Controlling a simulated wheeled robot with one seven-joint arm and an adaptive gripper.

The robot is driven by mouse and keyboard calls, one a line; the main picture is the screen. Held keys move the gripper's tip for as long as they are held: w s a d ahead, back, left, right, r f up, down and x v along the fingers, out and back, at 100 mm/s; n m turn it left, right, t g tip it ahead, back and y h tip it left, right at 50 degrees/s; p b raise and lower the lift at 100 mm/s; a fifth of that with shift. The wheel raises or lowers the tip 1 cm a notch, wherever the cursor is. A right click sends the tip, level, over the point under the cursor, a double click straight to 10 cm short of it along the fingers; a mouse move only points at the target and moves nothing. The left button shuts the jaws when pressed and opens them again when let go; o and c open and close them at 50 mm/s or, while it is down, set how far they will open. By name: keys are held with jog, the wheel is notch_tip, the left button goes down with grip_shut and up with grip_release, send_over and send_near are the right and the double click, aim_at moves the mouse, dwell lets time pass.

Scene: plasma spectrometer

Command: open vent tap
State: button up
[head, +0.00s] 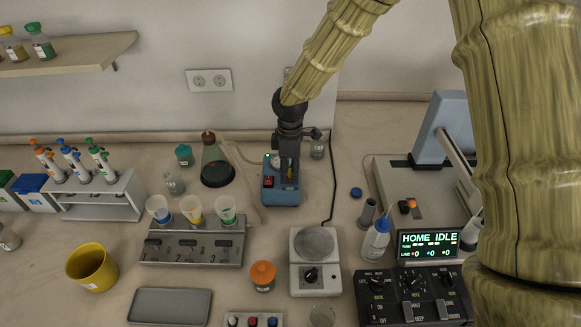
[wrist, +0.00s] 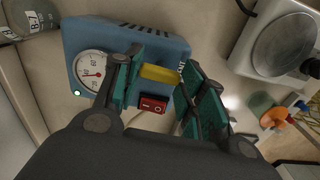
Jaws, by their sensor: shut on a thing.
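The vent tap shows as a yellow lever (wrist: 160,74) on the blue pump box (wrist: 80,40) in the wrist view. My gripper (wrist: 158,86) has its teal-padded fingers on either side of the lever and is shut on it. In the head view my gripper (head: 289,160) reaches down from above onto the blue box (head: 282,192), and only a small yellow bit of the tap (head: 290,172) shows beneath it. The box carries a round dial gauge (wrist: 90,70), a lit green lamp (wrist: 77,93) and a red switch (wrist: 153,104).
A flask (head: 217,168) with dark liquid stands left of the box, and a small glass bottle (head: 318,150) stands to its right. A round-plated device (head: 302,279) is in front. A dark cable (head: 334,190) runs down the right side. A filter block (head: 190,247) sits front left.

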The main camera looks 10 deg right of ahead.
jog(key=shift+n, duration=0.4)
jog(key=o, duration=1)
notch_tip(320, 180, up, 12)
dwell(0.3)
notch_tip(320, 180, up, 8)
jog(key=p, duration=0.7)
send_over(290, 172)
jog(key=shift+s, duration=0.15)
dwell(0.5)
dwell(0.3)
